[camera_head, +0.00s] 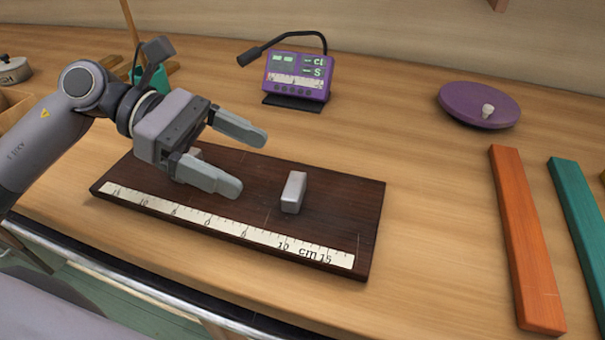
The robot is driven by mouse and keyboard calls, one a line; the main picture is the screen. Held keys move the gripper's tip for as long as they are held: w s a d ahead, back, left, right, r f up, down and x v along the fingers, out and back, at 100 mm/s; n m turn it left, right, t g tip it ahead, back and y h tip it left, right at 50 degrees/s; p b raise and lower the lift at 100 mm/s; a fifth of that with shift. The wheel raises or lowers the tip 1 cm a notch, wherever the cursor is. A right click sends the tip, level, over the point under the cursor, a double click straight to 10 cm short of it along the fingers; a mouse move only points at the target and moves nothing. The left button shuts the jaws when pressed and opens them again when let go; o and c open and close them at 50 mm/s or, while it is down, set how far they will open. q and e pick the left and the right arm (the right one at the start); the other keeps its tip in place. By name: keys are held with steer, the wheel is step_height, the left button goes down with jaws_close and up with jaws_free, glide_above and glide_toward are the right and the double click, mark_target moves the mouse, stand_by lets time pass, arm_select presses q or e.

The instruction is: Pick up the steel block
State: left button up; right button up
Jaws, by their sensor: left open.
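The steel block (293,192) is a small light-grey block standing on a dark wooden board (345,215). The board has a white centimetre scale along its front edge. My left gripper (253,163) comes in from the left over the board. Its two fingers are spread apart with nothing seen between them, and they point right towards the block. The fingertips are a short way left of the block and look apart from it. Another small grey piece (196,153) shows partly behind the gripper on the board. My right gripper is not in view.
A purple device (297,76) with a display and a bent microphone stands behind the board. A purple disc with a knob (478,105) lies at the back right. An orange bar (523,240) and a teal bar (582,220) lie at the right. The table between board and orange bar is clear.

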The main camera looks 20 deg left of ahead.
mark_target(297, 185)
arm_select(q)
steer(key=p+x, duration=0.1)
steer(key=x, duration=0.6)
steer(key=shift+s+a, duration=0.1)
steer(key=shift+f, duration=0.1)
steer(key=c, duration=1.2)
steer(key=shift+c, duration=0.5)
